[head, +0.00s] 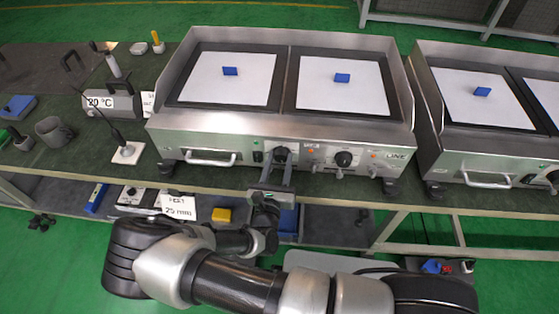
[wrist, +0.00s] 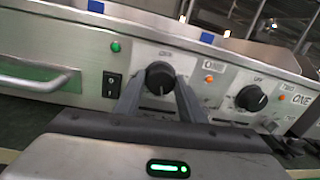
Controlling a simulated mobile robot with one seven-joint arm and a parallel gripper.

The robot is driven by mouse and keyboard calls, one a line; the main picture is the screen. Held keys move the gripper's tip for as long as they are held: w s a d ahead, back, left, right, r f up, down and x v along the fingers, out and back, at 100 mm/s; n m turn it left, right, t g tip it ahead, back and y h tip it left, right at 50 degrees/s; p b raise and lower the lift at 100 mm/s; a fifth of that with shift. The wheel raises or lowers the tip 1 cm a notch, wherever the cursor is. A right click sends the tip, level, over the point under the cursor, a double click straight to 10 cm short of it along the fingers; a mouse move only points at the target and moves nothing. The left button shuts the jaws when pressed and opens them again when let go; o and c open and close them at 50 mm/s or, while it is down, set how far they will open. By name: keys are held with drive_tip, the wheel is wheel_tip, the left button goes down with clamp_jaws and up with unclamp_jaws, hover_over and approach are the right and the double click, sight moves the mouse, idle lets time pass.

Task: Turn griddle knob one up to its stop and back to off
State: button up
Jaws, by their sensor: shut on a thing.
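The griddle (head: 350,128) stands on the bench, with two plates, each under a white sheet. Its left knob (wrist: 160,78) is black and round, and sits between the two fingers of my gripper (wrist: 158,92). The fingers are shut on the knob from the front. In the head view my gripper (head: 281,160) reaches up to the front panel and partly hides this knob. The right knob (wrist: 251,97) is free, and it also shows in the head view (head: 344,159). A black rocker switch (wrist: 112,84) and a green lamp (wrist: 116,47) are left of the held knob. An orange lamp (wrist: 209,79) is to its right.
A metal handle (head: 211,160) juts from the panel left of my gripper. A second griddle (head: 480,145) stands to the right. A sign reading 25 mm (head: 179,208) and a yellow block (head: 221,215) are on the lower shelf.

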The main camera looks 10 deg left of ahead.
drive_tip(key=n, duration=0.4)
drive_tip(key=shift+p, duration=0.35)
drive_tip(key=n, duration=0.4)
drive_tip(key=shift+f+t, duration=0.1)
drive_tip(key=shift+t, duration=0.2)
drive_tip(key=n+y, duration=0.1)
drive_tip(key=n, duration=0.3)
drive_tip(key=shift+n, duration=0.4)
drive_tip(key=n, duration=0.4)
drive_tip(key=shift+d, duration=0.1)
drive_tip(key=n+y, duration=0.1)
drive_tip(key=n, duration=0.8)
drive_tip(key=shift+d, duration=0.1)
drive_tip(key=n, duration=0.4)
drive_tip(key=shift+n+y, duration=0.3)
drive_tip(key=shift+n, duration=1.9)
